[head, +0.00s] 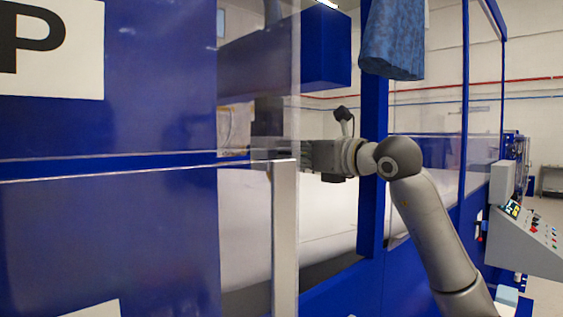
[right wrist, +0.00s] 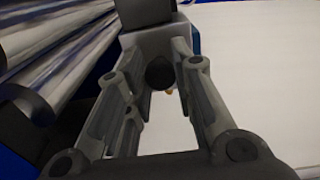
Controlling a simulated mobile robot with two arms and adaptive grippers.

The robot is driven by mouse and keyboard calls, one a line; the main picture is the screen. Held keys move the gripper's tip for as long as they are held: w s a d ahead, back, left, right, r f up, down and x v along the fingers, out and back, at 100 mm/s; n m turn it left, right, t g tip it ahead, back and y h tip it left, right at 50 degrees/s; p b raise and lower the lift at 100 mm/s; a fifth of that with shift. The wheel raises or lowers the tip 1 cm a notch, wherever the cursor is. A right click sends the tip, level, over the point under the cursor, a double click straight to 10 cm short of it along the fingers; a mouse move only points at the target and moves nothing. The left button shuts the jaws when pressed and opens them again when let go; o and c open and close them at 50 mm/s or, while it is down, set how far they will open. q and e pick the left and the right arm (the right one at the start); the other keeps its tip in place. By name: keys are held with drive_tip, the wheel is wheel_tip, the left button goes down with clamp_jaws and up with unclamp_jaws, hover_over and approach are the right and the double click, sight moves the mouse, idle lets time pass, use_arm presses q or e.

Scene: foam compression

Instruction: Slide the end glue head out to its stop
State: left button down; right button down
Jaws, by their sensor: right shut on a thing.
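The end glue head is a dark grey block (head: 267,116) behind the clear panel, in front of the white foam. In the right wrist view its dark body (right wrist: 148,14) is at the top, with a round dark part (right wrist: 160,73) between my fingers. My right gripper (head: 268,150) reaches in from the right at the block's lower part. In the right wrist view its two fingers (right wrist: 157,48) stand apart, one on each side of the head, shut on it. The exact contact is partly hidden. My left gripper is in neither view.
A blue machine panel (head: 110,240) fills the left side. A light upright post (head: 285,240) stands just below my gripper, and a blue post (head: 372,215) behind my wrist. Metal rollers (right wrist: 60,55) lie left in the wrist view. A control console (head: 530,240) is far right.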

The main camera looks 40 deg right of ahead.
drive_tip(key=c, duration=1.6)
unclamp_jaws()
drive_tip(key=shift+f, duration=0.1)
drive_tip(key=shift+c, duration=0.2)
drive_tip(key=o, duration=0.4)
drive_tip(key=shift+s, duration=0.35)
drive_tip(key=shift+w, duration=0.1)
drive_tip(key=s+d, duration=0.1)
drive_tip(key=s, duration=1.1)
